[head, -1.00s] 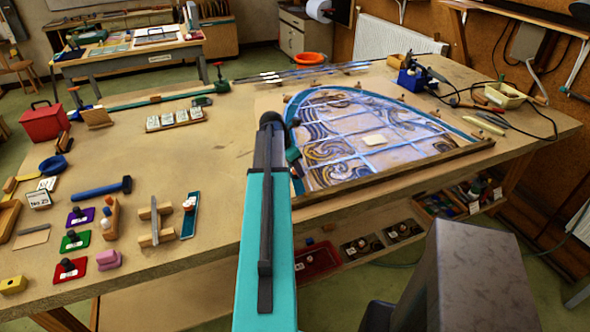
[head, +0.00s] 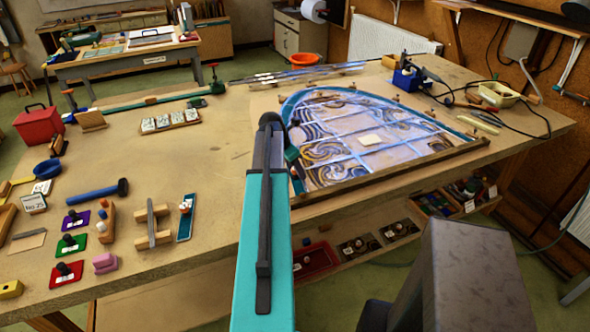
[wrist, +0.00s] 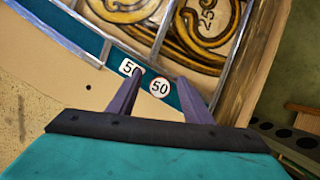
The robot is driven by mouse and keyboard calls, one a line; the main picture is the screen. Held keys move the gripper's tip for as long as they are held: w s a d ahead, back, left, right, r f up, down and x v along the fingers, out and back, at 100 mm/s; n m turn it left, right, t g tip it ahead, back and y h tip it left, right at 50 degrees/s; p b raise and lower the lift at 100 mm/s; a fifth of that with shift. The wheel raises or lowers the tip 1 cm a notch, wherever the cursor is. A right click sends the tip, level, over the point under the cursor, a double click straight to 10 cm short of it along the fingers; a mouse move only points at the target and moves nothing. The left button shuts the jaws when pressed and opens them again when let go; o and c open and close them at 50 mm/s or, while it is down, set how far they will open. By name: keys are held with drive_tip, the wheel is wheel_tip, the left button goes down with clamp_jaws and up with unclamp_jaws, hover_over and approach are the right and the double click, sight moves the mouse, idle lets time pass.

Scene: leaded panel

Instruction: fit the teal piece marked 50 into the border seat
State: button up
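In the wrist view the two dark fingers of my gripper (wrist: 160,82) stand a part-width apart, with the teal piece marked 50 (wrist: 173,99) between their tips. Its round white label reads 50. The gripper appears shut on this piece. The piece lies over the teal border strip beside the panel; I cannot tell whether it is seated or just above. A second white label (wrist: 128,66), partly hidden by the left finger, reads 5 and part of another digit. In the head view my arm hides the fingertips at the leaded panel's (head: 360,142) near left corner.
A wooden rail (head: 400,175) runs along the panel's near edge, close to the table edge. Tools and coloured blocks, with a blue hammer (head: 95,192), lie on the left of the table (head: 200,165). A blue soldering stand (head: 405,78) and cables are at the back right.

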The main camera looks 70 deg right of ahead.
drive_tip(key=shift+r, duration=0.15)
drive_tip(key=b+v, duration=0.3)
drive_tip(key=v, duration=1)
drive_tip(key=shift+r+b, duration=0.2)
drive_tip(key=shift+b, duration=0.15)
drive_tip(key=shift+a, duration=0.1)
idle(1.1)
